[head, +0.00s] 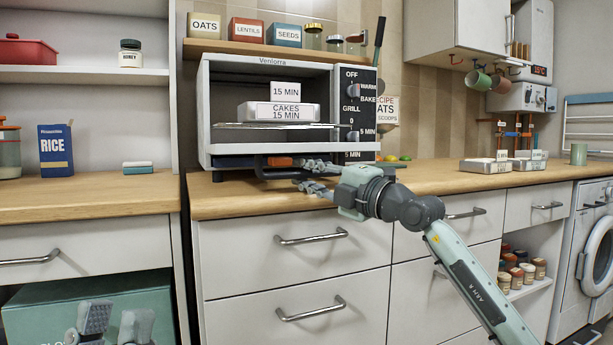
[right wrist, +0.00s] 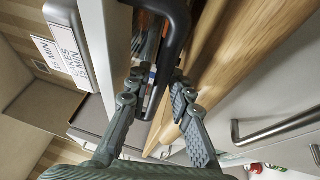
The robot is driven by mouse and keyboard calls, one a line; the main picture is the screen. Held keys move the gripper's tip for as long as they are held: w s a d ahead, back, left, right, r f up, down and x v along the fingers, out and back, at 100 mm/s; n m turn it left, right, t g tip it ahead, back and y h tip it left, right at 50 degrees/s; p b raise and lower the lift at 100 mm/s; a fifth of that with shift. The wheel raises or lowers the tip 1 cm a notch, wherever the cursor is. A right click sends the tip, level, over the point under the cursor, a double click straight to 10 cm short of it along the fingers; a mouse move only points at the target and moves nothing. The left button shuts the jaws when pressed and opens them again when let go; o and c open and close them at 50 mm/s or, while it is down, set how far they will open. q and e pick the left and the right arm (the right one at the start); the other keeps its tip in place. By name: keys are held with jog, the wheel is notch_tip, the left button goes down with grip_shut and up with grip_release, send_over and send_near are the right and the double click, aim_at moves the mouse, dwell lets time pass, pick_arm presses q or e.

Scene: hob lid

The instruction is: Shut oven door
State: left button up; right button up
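The white countertop oven (head: 206,110) has its front open, with the interior showing. Its door (head: 290,148) appears lowered, seen nearly edge-on as a pale strip. A dark handle (head: 238,162) lies below that edge; in the right wrist view the black handle (right wrist: 176,25) runs down between the fingers. My right gripper (head: 316,177) is in front of the oven's lower edge, fingers apart on either side of the handle; contact is unclear. It also shows in the right wrist view (right wrist: 157,84). My left gripper (head: 115,318) is low at the left, open and empty.
A labelled cakes box (head: 278,111) sits on a wire rack (head: 275,126) in the oven. Small jars and tins line the shelf (head: 260,48) above. The wooden counter (head: 440,178) runs below, with white drawers and handles (head: 312,237) in front.

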grip_shut()
dwell(0.3)
